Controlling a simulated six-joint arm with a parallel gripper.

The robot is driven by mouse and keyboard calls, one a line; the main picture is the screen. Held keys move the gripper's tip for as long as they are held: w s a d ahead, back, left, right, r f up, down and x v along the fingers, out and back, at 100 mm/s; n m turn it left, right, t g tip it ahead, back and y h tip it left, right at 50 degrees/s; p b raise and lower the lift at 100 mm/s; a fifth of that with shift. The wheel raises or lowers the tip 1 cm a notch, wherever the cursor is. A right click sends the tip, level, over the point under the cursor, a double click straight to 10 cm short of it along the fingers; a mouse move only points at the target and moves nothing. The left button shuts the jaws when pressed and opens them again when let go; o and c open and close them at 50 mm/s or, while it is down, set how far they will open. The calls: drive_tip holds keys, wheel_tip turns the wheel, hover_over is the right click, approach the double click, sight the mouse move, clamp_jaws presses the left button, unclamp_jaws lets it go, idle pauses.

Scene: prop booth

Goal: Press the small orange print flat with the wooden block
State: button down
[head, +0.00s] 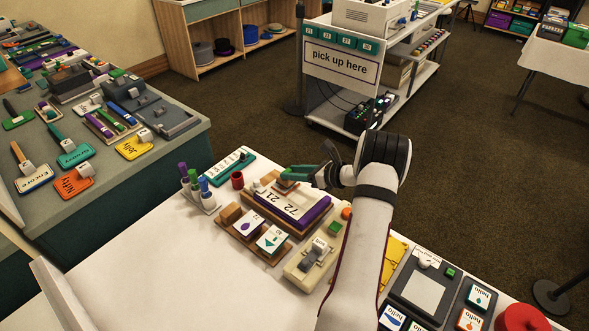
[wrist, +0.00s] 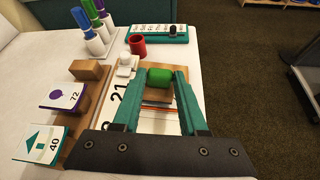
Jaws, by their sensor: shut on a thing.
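My gripper (head: 304,174) is shut on the green knob (wrist: 159,77) of a small wooden block (wrist: 157,97). The knob sits between the teal fingers in the wrist view. The block is over the far end of a white numbered sheet (head: 290,205) on a wooden board. A thin orange edge (wrist: 158,108) shows just below the block in the wrist view; it may be the small orange print, mostly hidden by the block and fingers. I cannot tell whether the block touches it.
A plain wooden block (wrist: 90,70) and two picture cards (wrist: 62,95) stand left of the board. A pen holder (head: 200,192), a red cup (head: 237,180) and a teal strip (head: 230,166) lie behind. The table's left front is clear.

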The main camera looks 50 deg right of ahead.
sight(296, 186)
drive_tip(key=shift+a+f, duration=0.15)
drive_tip(key=shift+f, duration=0.5)
idle(1.7)
drive_tip(key=shift+r, duration=0.1)
drive_tip(key=r, duration=0.4)
drive_tip(key=d+r, duration=0.1)
drive_tip(key=r, duration=0.1)
idle(0.4)
drive_tip(key=w+a+r+n+g+y, duration=0.15)
drive_tip(key=a+r, duration=0.35)
drive_tip(key=a, duration=0.5)
drive_tip(key=w+a+r+n+g+y, duration=0.1)
drive_tip(key=w+a+r+n+y, duration=0.3)
drive_tip(key=a, duration=0.6)
drive_tip(key=a+r+n+g+y, duration=0.1)
drive_tip(key=a+r+y, duration=0.1)
drive_tip(key=a+r, duration=0.6)
drive_tip(key=s+a+r+n+g+y, duration=0.2)
drive_tip(key=s+a+n, duration=0.15)
drive_tip(key=a, duration=0.95)
wheel_tip(296, 186, up, 9)
drive_tip(key=w+m+t+h, duration=0.1)
drive_tip(key=m+t+h, duration=0.4)
drive_tip(key=m+h, duration=0.2)
drive_tip(key=shift+w+m, duration=0.25)
drive_tip(key=shift+m, duration=0.25)
